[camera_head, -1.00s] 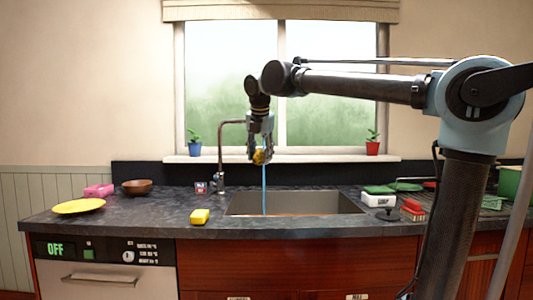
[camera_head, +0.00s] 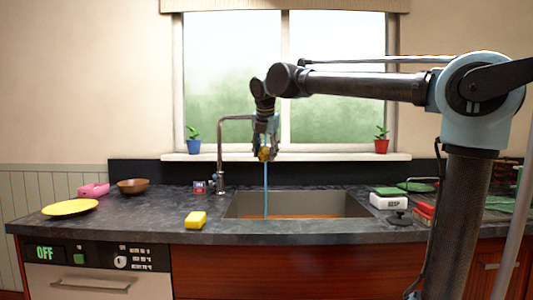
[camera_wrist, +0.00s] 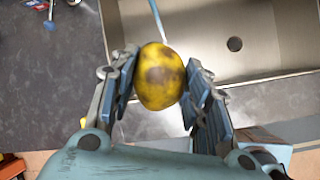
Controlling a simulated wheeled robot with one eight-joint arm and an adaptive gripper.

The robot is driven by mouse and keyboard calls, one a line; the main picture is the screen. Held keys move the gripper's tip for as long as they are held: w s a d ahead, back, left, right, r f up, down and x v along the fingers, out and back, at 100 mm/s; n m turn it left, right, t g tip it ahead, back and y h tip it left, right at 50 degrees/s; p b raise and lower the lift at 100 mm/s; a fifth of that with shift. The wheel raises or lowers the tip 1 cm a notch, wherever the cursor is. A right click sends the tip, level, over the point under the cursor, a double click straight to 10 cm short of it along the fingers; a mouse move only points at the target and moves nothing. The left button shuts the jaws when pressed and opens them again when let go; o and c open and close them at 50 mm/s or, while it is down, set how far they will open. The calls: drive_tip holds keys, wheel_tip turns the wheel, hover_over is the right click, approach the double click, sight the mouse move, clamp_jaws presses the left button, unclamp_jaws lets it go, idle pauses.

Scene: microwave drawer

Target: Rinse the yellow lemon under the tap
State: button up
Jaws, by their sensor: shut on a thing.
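The yellow lemon (camera_wrist: 160,76) has brown patches and sits between the two fingers of my gripper (camera_wrist: 160,88). My gripper is shut on it. In the head view my gripper (camera_head: 265,150) holds the lemon (camera_head: 264,154) above the sink (camera_head: 300,205), close to the tap (camera_head: 220,150). A thin blue stream of water (camera_head: 266,190) runs down into the sink below the lemon. In the wrist view a pale stream (camera_wrist: 156,18) meets the lemon's upper edge. The sink drain (camera_wrist: 235,44) shows to the right.
On the dark counter (camera_head: 130,220) stand a yellow sponge (camera_head: 196,221), a yellow plate (camera_head: 70,208), a brown bowl (camera_head: 133,186) and a pink item (camera_head: 93,190). A white box (camera_head: 388,201) is right of the sink. Potted plants (camera_head: 193,142) stand on the window sill.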

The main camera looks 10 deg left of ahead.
drive_tip(key=w+a+f, duration=0.2)
drive_tip(key=w, duration=0.8)
drive_tip(key=shift+a, duration=0.4)
drive_tip(key=shift+d, duration=0.25)
idle(0.6)
drive_tip(key=shift+w+d, duration=0.15)
drive_tip(key=shift+d, duration=0.2)
drive_tip(key=shift+a, duration=0.15)
drive_tip(key=shift+a, duration=0.4)
drive_tip(key=shift+s, duration=0.25)
